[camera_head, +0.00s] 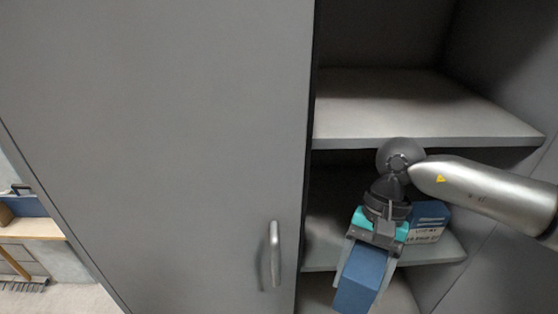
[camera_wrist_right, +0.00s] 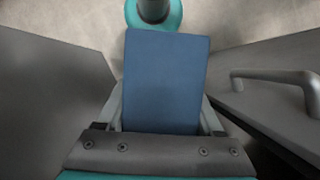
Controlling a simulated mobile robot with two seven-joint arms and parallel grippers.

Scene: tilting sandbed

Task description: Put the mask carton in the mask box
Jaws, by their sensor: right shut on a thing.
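A plain blue carton, which I take to be the mask carton (camera_head: 362,285), is between the fingers of my right gripper (camera_head: 364,266). In the head view it hangs below the gripper, tilted, in front of the open cabinet's shelves. In the right wrist view the carton (camera_wrist_right: 167,75) fills the middle, with a finger of the right gripper (camera_wrist_right: 164,112) along each side. The gripper is shut on it. No mask box can be made out in either view. My left gripper is not in view.
A grey cabinet door (camera_head: 160,130) with a metal handle (camera_head: 274,254) covers the left. An upper shelf (camera_head: 400,105) is bare. A blue-and-white printed box (camera_head: 427,222) stands on the middle shelf (camera_head: 440,252), partly behind my gripper. A broom (camera_head: 22,283) is at far left.

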